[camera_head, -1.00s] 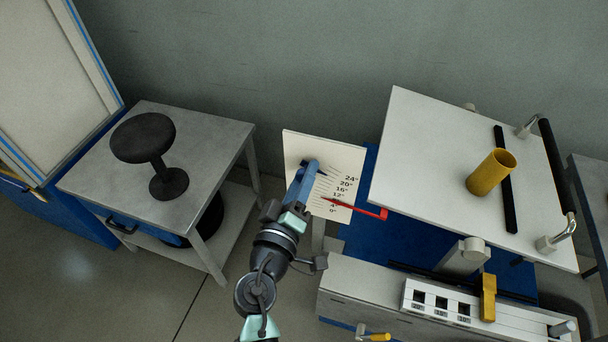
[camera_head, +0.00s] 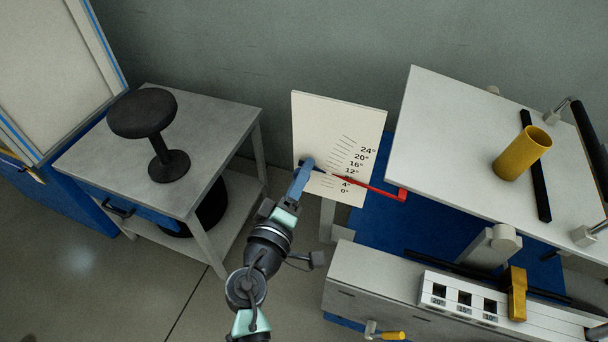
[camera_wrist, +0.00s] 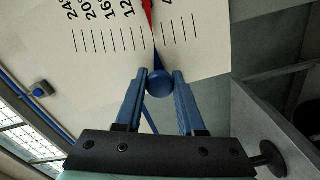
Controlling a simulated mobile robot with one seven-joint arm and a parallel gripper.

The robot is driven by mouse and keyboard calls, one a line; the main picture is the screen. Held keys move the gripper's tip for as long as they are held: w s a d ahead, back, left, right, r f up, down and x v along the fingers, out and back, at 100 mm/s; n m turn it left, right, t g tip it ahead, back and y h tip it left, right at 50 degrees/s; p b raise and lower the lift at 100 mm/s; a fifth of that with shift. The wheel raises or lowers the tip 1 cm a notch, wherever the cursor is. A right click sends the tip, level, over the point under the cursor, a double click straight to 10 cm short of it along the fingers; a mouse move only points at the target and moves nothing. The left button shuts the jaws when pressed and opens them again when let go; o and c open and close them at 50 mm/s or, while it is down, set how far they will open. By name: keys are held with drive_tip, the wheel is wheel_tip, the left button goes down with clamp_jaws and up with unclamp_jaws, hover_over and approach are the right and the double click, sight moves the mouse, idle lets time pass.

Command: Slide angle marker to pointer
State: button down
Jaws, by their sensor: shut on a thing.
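The white scale board (camera_head: 340,118) carries tick marks and angle labels from 0° to 24°. A thin red pointer (camera_head: 375,188) reaches across it between the 12° and 4° labels; its end also shows in the wrist view (camera_wrist: 148,10). The blue angle marker's round knob (camera_wrist: 160,82) sits between the fingers of my gripper (camera_wrist: 160,76), which is shut on it. The marker's narrow tip extends toward the red pointer's end and appears roughly in line with it. In the head view my gripper (camera_head: 306,163) hides most of the marker.
A tilted white seat panel (camera_head: 450,130) with a yellow cup (camera_head: 522,154) stands to the right. A grey control box (camera_head: 400,285) lies below it. A metal table (camera_head: 100,165) with a black stool-shaped object (camera_head: 150,125) is at left.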

drive_tip(key=shift+f, duration=0.1)
drive_tip(key=c, duration=0.5)
unclamp_jaws()
drive_tip(key=b+v, duration=0.1)
drive_tip(key=v, duration=1.2)
